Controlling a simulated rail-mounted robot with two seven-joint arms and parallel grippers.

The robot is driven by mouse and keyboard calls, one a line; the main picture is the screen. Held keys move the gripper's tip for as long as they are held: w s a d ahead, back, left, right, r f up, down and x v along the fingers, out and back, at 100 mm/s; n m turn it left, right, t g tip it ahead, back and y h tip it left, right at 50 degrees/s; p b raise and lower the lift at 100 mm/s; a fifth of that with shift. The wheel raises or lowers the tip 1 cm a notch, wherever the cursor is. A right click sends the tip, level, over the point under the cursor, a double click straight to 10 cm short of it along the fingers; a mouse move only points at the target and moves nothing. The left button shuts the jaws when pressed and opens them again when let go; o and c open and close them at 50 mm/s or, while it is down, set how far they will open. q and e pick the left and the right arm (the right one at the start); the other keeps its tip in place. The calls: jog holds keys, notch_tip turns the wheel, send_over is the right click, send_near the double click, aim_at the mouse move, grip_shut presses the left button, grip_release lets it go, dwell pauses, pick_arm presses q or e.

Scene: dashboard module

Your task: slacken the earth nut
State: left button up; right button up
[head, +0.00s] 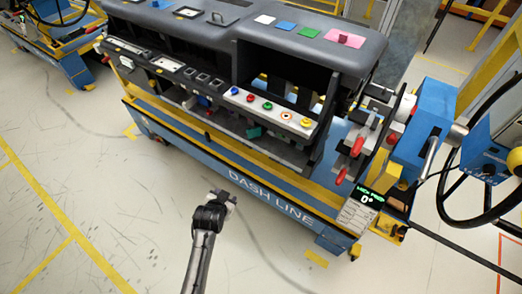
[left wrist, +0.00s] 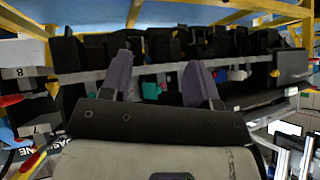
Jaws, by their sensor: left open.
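The dashboard module (head: 290,45) is dark grey and rides on a blue and yellow carriage marked DASH LINE. I cannot make out the earth nut in either view. My left gripper (head: 230,197) is in front of the carriage, above the floor and apart from the module. In the left wrist view its two purple-grey fingers (left wrist: 160,88) stand wide apart with nothing between them. Beyond them are the module's dark underside, a grey cross rail (left wrist: 84,76) and small teal and red parts. My right gripper is in neither view.
A light panel (head: 270,107) with coloured buttons sits on the module's front. At the right are a blue unit (head: 434,105), red-handled levers (head: 358,146), a small green-lit display (head: 369,196) and a black steering wheel (head: 446,208). The floor in front is clear.

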pick_arm(q)
jog(key=w+d+r+m+t+b, duration=0.4)
jog(key=w+r+m+t+b, duration=0.1)
jog(key=w+r+b, duration=0.8)
jog(key=s+d+f+m+h+b, duration=0.2)
jog(key=d+f+m+h+b, duration=0.15)
jog(key=d+f+m, duration=0.35)
jog(key=w+d+n+b, duration=0.1)
jog(key=w, duration=0.2)
jog(key=w+d+n+b, duration=0.1)
jog(key=w+d+b, duration=0.1)
jog(key=w, duration=0.2)
jog(key=w+d+b, duration=0.1)
jog(key=w+b, duration=0.1)
jog(key=w, duration=0.1)
jog(key=shift+w+d+n+t+y, duration=0.2)
jog(key=shift+n+t+y, duration=0.1)
jog(key=shift+n+y, duration=0.1)
jog(key=shift+b+x, duration=0.7)
jog(key=shift+x, duration=0.6)
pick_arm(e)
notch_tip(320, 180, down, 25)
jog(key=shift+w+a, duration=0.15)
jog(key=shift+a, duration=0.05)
pick_arm(q)
jog(key=shift+r, duration=0.15)
